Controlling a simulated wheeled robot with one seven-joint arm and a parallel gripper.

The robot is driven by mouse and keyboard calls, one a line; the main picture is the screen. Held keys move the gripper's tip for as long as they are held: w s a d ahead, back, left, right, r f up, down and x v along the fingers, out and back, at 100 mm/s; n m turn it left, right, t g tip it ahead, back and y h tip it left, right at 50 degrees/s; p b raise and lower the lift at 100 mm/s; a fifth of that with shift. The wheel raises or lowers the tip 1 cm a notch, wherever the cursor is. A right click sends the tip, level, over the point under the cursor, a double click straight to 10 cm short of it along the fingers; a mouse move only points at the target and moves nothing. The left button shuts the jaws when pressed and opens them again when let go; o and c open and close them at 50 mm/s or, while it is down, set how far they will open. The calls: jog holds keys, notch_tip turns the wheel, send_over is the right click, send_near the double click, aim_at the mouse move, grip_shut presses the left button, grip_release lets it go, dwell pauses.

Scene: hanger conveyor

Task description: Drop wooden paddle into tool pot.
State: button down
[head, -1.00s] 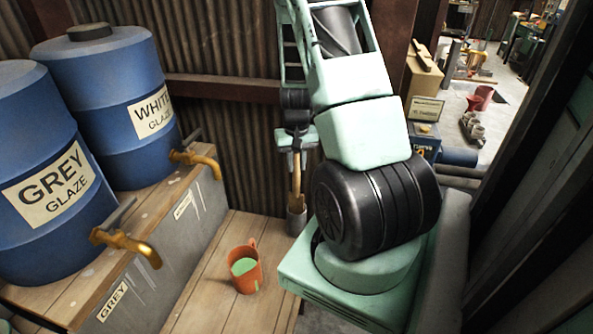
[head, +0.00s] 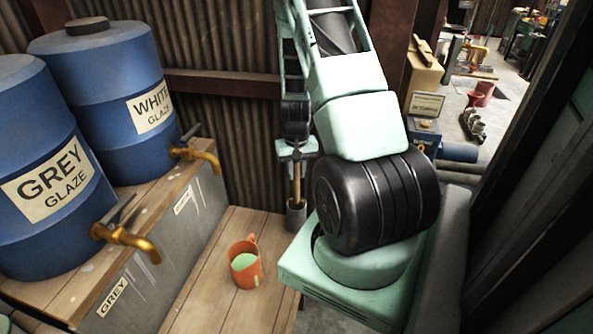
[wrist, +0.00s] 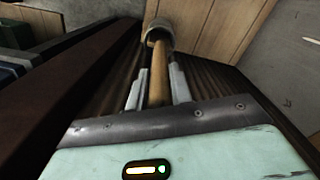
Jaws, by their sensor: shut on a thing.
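My gripper (head: 296,166) is shut on the wooden paddle (head: 297,188), which hangs upright below it in the head view. The paddle's lower end is inside the grey tool pot (head: 296,217), hidden by its wall. In the wrist view the paddle's handle (wrist: 159,75) runs between the two fingers (wrist: 155,90) to the mouth of the tool pot (wrist: 159,29). The pot stands at the far right end of the wooden bench, beside my arm's base. Whether the paddle touches the pot's bottom cannot be seen.
An orange mug (head: 245,266) with green contents stands on the bench (head: 205,290), nearer and left of the pot. A grey glaze barrel (head: 50,170) and a white glaze barrel (head: 110,105) with brass taps (head: 195,154) stand at left. A corrugated wall rises behind.

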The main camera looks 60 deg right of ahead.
jog(key=c, duration=1.3)
grip_release()
jog(key=shift+o, duration=0.2)
jog(key=shift+r+p, duration=0.45)
notch_tip(320, 180, up, 12)
jog(key=b, duration=0.2)
jog(key=shift+r+b, duration=0.15)
jog(key=shift+b, duration=0.15)
jog(key=w+a+r+n+y, duration=0.1)
jog(key=w+a+r+n, duration=0.15)
jog(key=a, duration=0.95)
jog(key=w+a+r+n, duration=0.1)
jog(key=w+a+n, duration=0.3)
jog(key=a, duration=0.8)
jog(key=s+a+r+n, duration=0.1)
jog(key=s+a+n, duration=0.1)
jog(key=a, duration=0.5)
jog(key=s+a+r+n, duration=0.1)
jog(key=s+a+n, duration=0.15)
jog(key=a, duration=0.45)
jog(key=s+a+r+n, duration=0.1)
jog(key=s+a+n, duration=0.5)
jog(key=s+a, duration=0.3)
jog(key=s, duration=0.3)
jog(key=shift+a+r, duration=0.15)
jog(key=shift+a, duration=0.1)
